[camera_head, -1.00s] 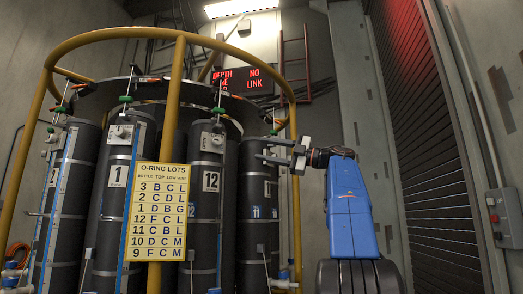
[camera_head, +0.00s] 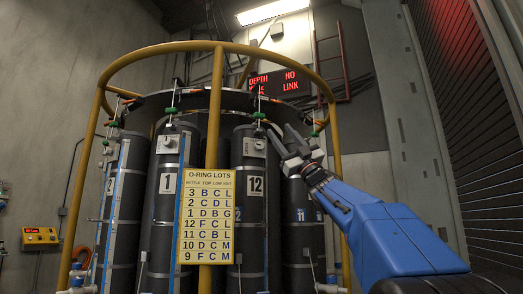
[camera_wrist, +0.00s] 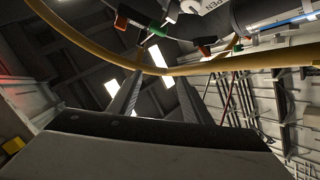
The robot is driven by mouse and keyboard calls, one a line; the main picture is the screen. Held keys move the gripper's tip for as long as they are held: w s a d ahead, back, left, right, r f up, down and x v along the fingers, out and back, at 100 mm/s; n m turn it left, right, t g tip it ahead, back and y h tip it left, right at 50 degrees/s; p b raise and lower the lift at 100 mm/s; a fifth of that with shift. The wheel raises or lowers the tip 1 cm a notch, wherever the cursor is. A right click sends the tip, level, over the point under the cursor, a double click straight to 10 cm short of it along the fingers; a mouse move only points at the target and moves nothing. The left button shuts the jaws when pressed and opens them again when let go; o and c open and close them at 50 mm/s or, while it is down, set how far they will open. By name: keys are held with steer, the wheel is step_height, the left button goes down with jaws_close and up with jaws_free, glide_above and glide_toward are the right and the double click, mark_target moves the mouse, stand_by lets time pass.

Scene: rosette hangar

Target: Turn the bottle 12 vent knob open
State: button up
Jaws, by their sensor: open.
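Bottle 12 (camera_head: 254,215) is a dark upright cylinder in the ring-shaped rosette, with a white "12" label. Near its top is a pale plate with a small round vent knob (camera_head: 259,145); its exact setting is too small to read. My gripper (camera_head: 283,138) is open and empty, just right of the knob and apart from it, its fingers pointing up and left. In the wrist view my two fingers (camera_wrist: 160,85) stand spread with nothing between them. A dark bottle top with a white label (camera_wrist: 210,6), partly cut off, shows at the upper right there.
A yellow rail (camera_head: 218,95) circles the rosette, with a post and the O-ring lots board (camera_head: 207,215) in front. The rail also crosses the wrist view (camera_wrist: 230,65). Bottle 1 (camera_head: 165,215) stands left and bottle 11 (camera_head: 302,230) right. A yellow box (camera_head: 40,237) hangs at left.

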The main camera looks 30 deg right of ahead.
mark_target(260, 148)
steer(key=w+a+f+m+h, duration=0.2)
steer(key=a+f+m+h, duration=0.1)
steer(key=f+m+h, duration=1.3)
steer(key=w+d+r, duration=0.1)
steer(key=w+r, duration=0.2)
steer(key=r, duration=0.2)
steer(key=w+r+m+h, duration=0.1)
steer(key=w+r, duration=0.3)
steer(key=w+d+r+m+h, duration=0.1)
steer(key=w+r, duration=0.3)
steer(key=r, duration=0.1)
steer(key=shift+w+d+r, duration=0.25)
steer(key=shift+d+r, duration=0.05)
steer(key=shift+y, duration=0.3)
steer(key=c, duration=1.1)
